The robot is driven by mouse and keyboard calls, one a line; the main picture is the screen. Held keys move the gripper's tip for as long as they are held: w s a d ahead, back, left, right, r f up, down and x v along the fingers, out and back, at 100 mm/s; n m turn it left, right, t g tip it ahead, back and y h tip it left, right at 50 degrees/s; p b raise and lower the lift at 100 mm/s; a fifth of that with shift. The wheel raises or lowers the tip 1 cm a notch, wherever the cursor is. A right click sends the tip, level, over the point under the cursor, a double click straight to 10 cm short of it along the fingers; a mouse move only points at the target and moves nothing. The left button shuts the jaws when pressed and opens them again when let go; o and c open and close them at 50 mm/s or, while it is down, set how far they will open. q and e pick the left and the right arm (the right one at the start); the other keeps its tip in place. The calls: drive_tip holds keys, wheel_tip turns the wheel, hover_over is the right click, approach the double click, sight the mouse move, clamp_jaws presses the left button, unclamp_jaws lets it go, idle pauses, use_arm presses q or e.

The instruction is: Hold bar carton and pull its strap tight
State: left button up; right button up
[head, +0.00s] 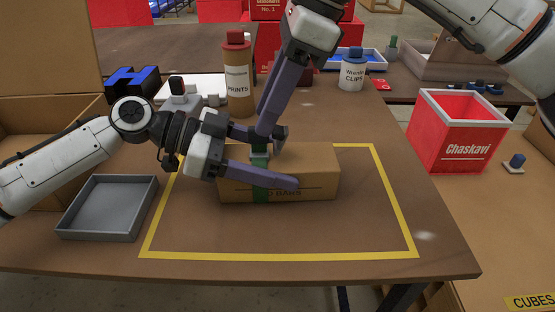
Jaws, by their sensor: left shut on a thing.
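The bar carton (318,160) is a brown box with "BARS" lettering, lying inside the yellow outline on the table. My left gripper (275,162) is shut on the carton from the left, one purple finger across the front and the other behind. My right gripper (267,136) reaches down from above, its fingertips close together at the strap on the carton's top. The fingers overlap there, so I cannot tell whether they grip the strap.
A grey tray (107,208) sits at left on the table (330,270). A brown bottle (238,85) and a white clips jar (352,72) stand behind. A red Chaskavi box (458,130) is at right. The area inside the yellow tape (398,210) right of the carton is clear.

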drive_tip(key=shift+x, duration=1.35)
clamp_jaws()
drive_tip(key=shift+r, duration=0.1)
